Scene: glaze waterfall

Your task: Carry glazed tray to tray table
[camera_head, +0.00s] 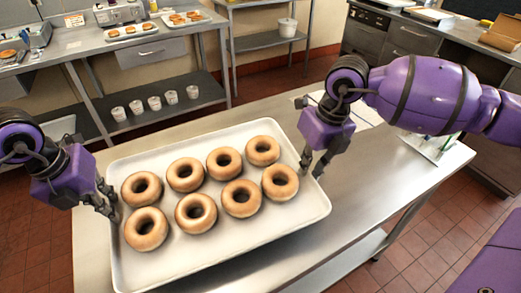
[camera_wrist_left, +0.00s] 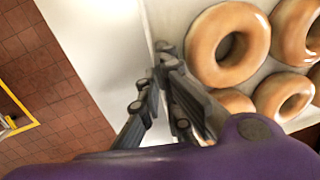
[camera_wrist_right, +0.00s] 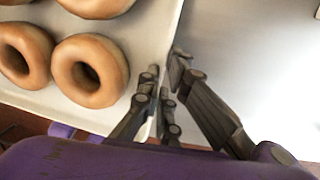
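The white tray (camera_head: 262,222) holds several shiny ring donuts (camera_head: 195,212) in two rows. It is over the metal table (camera_head: 375,170); I cannot tell whether it rests on it or is slightly raised. My left gripper (camera_head: 108,198) is at the tray's left rim, its fingers close together on both sides of the rim, as the left wrist view (camera_wrist_left: 152,75) shows. My right gripper (camera_head: 313,165) is at the right rim in the same way, also in the right wrist view (camera_wrist_right: 168,78). The fingers' contact with the rim is partly hidden.
A back counter (camera_head: 85,42) carries small trays of donuts (camera_head: 130,31) and a machine. Several white cups (camera_head: 154,103) stand on its lower shelf. A white pot (camera_head: 287,27) stands on a rack. A green-and-white item (camera_head: 432,148) is at the table's right end. Red-tiled floor shows on both sides.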

